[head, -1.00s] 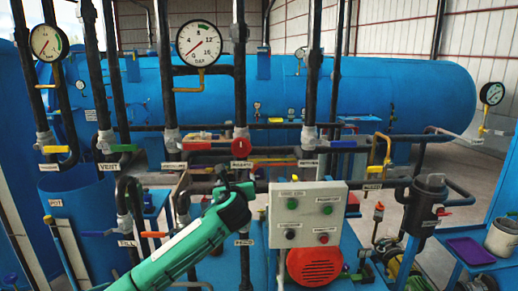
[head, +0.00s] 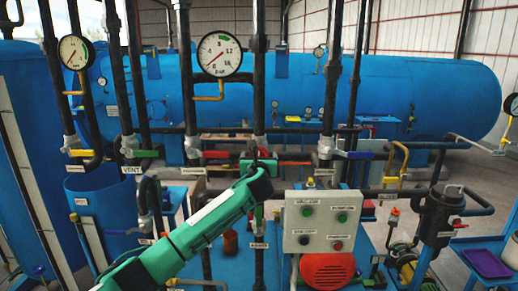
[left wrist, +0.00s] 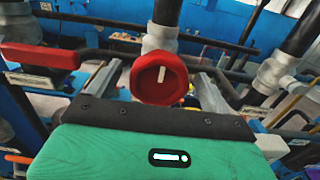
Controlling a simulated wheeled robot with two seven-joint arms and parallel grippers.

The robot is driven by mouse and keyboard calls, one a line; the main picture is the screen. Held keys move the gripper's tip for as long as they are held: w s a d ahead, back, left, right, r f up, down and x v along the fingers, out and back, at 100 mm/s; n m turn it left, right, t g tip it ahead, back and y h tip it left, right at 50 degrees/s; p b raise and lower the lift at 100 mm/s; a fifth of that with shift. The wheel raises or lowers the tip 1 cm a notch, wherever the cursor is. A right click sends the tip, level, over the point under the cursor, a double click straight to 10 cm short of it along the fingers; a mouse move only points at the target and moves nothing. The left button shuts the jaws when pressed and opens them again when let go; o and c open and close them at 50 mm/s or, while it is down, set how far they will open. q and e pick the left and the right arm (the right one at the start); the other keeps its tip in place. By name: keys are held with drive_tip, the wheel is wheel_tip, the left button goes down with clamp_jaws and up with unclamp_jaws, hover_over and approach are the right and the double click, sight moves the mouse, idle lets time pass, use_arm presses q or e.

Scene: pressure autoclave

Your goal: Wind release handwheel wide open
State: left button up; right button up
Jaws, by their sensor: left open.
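The red round release handwheel (left wrist: 160,78) with a white mark faces me in the left wrist view, below a grey collar on a dark pipe. My left gripper (left wrist: 157,72) is open, with one grey finger on each side of the handwheel. A gap shows between the wheel and each finger; I cannot tell how deep the fingers reach around it. My right gripper is not in view.
A red lever (head: 215,154) lies just left of the gripper; it also shows close by in the left wrist view (left wrist: 45,55). A grey button box (head: 320,220) stands below right. A pressure gauge (head: 219,54) hangs above. Upright black pipes stand on both sides.

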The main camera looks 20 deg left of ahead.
sight(259, 153)
use_arm(q)
drive_tip(key=shift+p+x, duration=0.65)
drive_tip(key=shift+x, duration=1.4)
drive_tip(key=c, duration=1)
